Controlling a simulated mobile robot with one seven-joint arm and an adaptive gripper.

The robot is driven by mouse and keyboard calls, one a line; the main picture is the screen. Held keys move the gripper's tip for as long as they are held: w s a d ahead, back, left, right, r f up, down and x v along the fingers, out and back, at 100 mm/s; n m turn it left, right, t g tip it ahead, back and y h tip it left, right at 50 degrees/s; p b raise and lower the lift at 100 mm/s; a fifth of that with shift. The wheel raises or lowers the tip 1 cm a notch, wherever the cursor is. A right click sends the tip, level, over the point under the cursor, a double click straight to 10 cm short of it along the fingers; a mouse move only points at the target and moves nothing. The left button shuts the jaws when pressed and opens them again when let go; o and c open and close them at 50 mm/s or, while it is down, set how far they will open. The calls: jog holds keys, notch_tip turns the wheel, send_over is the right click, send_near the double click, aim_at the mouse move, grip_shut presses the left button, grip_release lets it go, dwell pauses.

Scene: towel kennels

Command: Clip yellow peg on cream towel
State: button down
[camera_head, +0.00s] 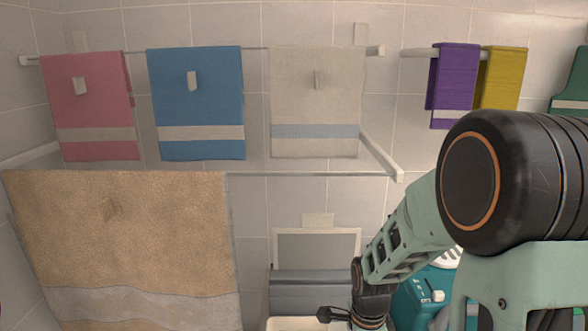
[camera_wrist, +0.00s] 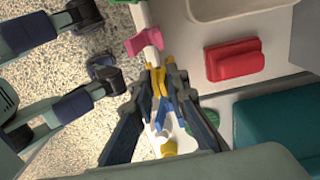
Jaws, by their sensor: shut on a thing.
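The yellow peg (camera_wrist: 157,82) is between my gripper's (camera_wrist: 162,75) fingertips in the wrist view. My gripper is shut on it. In the head view the end of my arm is low, well below the cream towel; the peg cannot be made out there. A blue peg (camera_wrist: 162,112) and a pink peg (camera_wrist: 146,40) are close to the fingers in the wrist view.
Pink (camera_head: 92,105) and blue (camera_head: 195,100) towels hang left of the cream one. A large tan towel (camera_head: 120,230) hangs on the lower, nearer rail (camera_head: 310,174). Purple (camera_head: 453,80) and yellow (camera_head: 500,75) towels hang right. A red object (camera_wrist: 234,60) lies beside the pegs.

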jog(key=shift+r, duration=0.1)
notch_tip(320, 180, up, 7)
jog(key=p, duration=0.5)
jog(key=shift+r, duration=0.15)
dwell(0.5)
jog(key=shift+a+p, duration=0.1)
jog(key=shift+p, duration=0.2)
